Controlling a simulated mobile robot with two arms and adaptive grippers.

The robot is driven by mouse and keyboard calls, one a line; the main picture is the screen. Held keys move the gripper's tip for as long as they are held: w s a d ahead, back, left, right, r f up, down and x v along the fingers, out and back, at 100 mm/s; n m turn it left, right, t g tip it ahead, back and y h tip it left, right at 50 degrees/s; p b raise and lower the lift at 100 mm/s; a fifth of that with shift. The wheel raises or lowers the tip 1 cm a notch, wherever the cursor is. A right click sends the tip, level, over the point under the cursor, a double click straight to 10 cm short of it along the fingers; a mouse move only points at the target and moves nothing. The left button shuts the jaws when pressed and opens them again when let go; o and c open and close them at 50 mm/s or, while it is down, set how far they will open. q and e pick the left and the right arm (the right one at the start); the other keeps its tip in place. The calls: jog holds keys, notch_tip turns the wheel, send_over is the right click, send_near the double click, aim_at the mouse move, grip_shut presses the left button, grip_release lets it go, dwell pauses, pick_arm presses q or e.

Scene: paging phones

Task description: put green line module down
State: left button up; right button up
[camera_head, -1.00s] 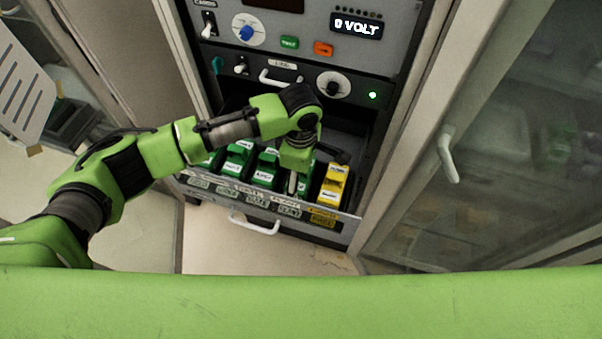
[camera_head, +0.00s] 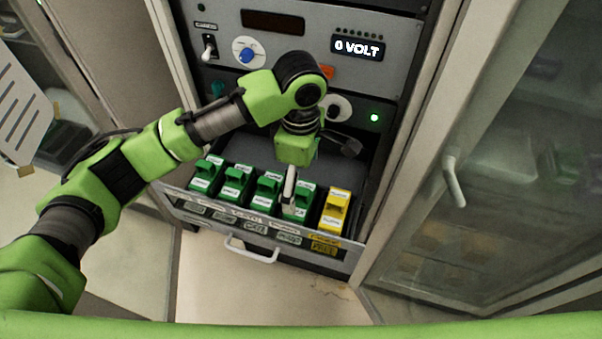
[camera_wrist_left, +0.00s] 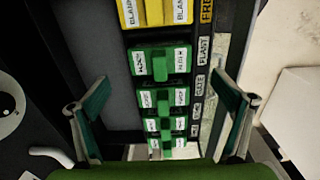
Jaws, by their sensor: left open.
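Several green modules stand in a row in the open drawer (camera_head: 190,205), their small labels too small to tell which is the line module. The rightmost green module (camera_head: 297,205) is just under my left gripper (camera_head: 289,188), whose near finger covers part of it. In the left wrist view this module (camera_wrist_left: 150,63) sits below the yellow one, with other green modules (camera_wrist_left: 163,100) further down. My left gripper (camera_wrist_left: 160,115) is open there, its fingers wide apart on either side of the row, nothing held between them. My right gripper is out of view.
A yellow module (camera_head: 335,211) ends the row at the right. The control panel (camera_head: 300,40) with knobs, switches and a "0 VOLT" display stands above and behind the drawer. A glass cabinet door with a handle (camera_head: 452,180) is at the right.

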pick_arm(q)
notch_tip(320, 180, up, 2)
jog(key=shift+r, duration=0.2)
jog(key=shift+r+b, duration=0.3)
jog(key=shift+r, duration=0.25)
